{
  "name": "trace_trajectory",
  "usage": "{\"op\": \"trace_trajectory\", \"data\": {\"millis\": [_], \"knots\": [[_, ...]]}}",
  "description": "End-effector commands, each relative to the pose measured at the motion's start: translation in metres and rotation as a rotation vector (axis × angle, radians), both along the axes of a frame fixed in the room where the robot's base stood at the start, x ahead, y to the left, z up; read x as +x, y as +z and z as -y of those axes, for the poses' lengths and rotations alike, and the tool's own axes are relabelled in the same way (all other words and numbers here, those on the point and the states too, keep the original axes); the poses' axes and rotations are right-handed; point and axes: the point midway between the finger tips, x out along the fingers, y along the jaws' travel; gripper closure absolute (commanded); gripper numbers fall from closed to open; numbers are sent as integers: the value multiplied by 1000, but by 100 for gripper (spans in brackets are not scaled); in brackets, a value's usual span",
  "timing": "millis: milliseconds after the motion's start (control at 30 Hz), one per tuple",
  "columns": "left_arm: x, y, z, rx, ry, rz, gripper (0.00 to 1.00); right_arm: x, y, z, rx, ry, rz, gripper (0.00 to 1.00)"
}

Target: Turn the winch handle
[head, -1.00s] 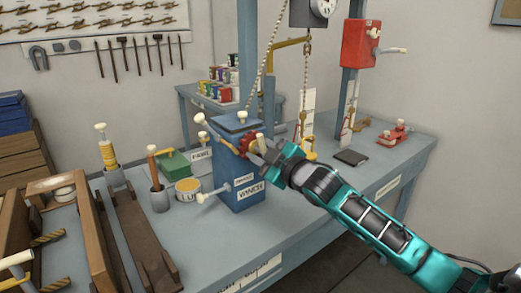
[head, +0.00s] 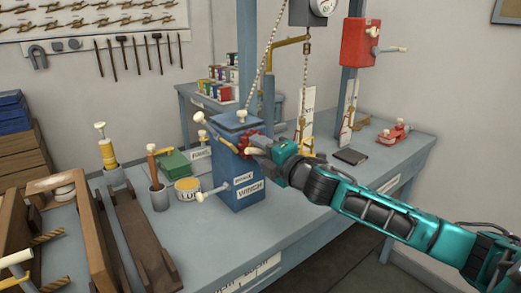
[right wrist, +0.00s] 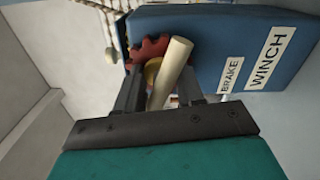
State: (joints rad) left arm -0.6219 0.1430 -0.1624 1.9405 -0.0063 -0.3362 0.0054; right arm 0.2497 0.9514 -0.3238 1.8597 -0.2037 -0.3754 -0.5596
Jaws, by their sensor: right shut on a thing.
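The winch (head: 236,180) is a blue upright box labelled WINCH and BRAKE on the bench. A red gear sits on its right side and shows in the right wrist view (right wrist: 148,48). The winch handle is a cream rod (right wrist: 172,70) in front of the gear. My right gripper (head: 262,153) is at the winch's right side, shut on this handle; in the right wrist view its dark fingers (right wrist: 160,88) stand on both sides of the rod. The rod slants between them. My left gripper is not in view.
A chain rises from the winch towards a dial scale (head: 322,6). A red box with a lever (head: 358,42) is on a post behind. The bench front right of the winch is clear.

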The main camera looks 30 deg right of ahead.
Motion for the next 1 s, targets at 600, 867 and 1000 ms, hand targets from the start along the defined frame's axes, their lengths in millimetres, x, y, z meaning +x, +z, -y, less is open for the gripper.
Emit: {"op": "trace_trajectory", "data": {"millis": [600, 867, 1000], "knots": [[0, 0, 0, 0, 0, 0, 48, 0, 1, 0, -291, 0, 24, 93], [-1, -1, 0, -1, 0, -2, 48, 0, 1, 0, -302, 0, 25, 93], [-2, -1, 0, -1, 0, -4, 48, 0, 1, 0, -301, 0, 25, 93]]}}
